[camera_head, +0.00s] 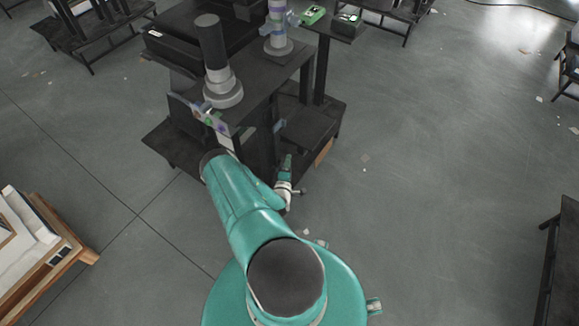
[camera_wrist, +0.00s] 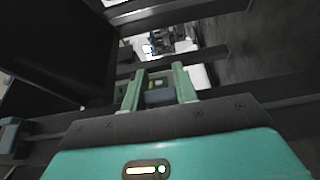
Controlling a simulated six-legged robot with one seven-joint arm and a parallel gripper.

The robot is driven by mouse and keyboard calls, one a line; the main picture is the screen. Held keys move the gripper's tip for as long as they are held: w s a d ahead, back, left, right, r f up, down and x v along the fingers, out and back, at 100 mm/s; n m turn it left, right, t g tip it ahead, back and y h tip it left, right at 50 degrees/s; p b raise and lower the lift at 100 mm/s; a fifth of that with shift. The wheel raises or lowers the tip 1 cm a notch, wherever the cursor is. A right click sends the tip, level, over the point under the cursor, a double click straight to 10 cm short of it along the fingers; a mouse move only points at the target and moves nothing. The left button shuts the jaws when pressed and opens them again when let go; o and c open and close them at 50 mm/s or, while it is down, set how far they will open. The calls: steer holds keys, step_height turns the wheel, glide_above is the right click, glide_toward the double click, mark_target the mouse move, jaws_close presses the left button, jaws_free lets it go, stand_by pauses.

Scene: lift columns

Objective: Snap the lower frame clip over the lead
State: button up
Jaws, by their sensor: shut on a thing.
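My gripper (camera_wrist: 160,67) reaches into a dark frame in the wrist view. Its two green fingers stand on either side of a small dark grey piece (camera_wrist: 159,96) and are shut on it. I cannot tell whether this piece is the lower frame clip. I cannot make out the lead in either view. In the head view my gripper (camera_head: 286,164) is small, low beside the black lift-column stand (camera_head: 262,150). What it holds is too small to see there.
Dark bars (camera_wrist: 215,55) cross close ahead of and around my fingers. Two grey columns (camera_head: 222,88) stand on the black stand. A wooden bench (camera_head: 70,240) is at the left, and a dark table (camera_head: 562,265) is at the right edge. The floor at the right is mostly clear.

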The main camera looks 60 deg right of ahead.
steer(key=shift+w+d+n+t+y, duration=0.2)
steer(key=shift+w+n+t+y, duration=0.2)
steer(key=shift+n+t, duration=0.45)
steer(key=o, duration=1)
steer(key=v, duration=1.4)
steer(key=shift+s+d, duration=0.1)
steer(key=shift+s, duration=0.1)
